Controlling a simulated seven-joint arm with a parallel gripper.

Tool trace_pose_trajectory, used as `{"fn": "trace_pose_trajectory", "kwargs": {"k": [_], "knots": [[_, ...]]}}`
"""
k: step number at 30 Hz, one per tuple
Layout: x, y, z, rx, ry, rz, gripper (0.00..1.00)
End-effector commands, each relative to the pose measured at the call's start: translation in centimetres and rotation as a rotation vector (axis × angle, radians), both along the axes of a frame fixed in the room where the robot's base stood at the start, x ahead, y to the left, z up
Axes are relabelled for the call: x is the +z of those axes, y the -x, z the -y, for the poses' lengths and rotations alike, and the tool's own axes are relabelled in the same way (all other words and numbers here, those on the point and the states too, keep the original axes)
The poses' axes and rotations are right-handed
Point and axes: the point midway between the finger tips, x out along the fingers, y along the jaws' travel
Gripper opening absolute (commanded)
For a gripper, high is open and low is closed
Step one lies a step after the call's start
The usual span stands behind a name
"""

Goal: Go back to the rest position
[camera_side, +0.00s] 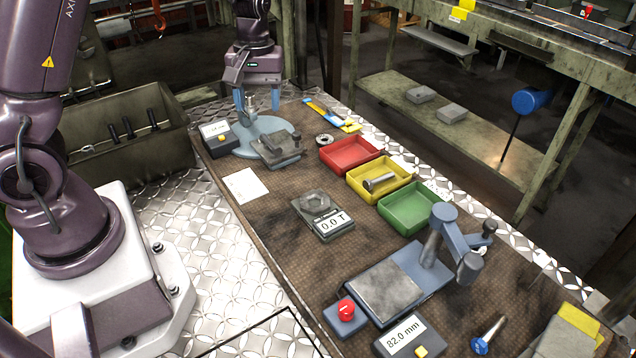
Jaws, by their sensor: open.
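My gripper (257,100) hangs at the back of the work table, fingers pointing down. Its two blue fingers are apart, above the round blue base (245,150) of a small fixture. A metal post shows between the fingers; I cannot tell whether they touch it. No held part is visible. A grey metal bolt (380,182) lies in the yellow tray (357,187).
The red tray (350,153) and green tray (408,208) look empty. A scale (323,214) reads 0.0 T. A blue-grey press (440,235) stands front right, with a red button (346,310) and an 82.0 mm display (405,336).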

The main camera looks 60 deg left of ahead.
Motion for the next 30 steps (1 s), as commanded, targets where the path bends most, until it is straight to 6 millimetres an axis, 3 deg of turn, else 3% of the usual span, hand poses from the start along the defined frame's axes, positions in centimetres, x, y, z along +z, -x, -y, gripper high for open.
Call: {"fn": "trace_pose_trajectory", "kwargs": {"k": [9, 15, 21, 30], "knots": [[7.9, 6.0, 7.7, -0.533, 0.039, 0.169, 0.58], [11.5, 10.6, 11.0, -0.817, -0.052, 0.292, 0.58], [13.8, 14.0, 12.8, -0.951, -0.174, 0.411, 0.58], [15.9, 15.0, 13.4, -0.970, -0.245, 0.513, 0.58]]}}
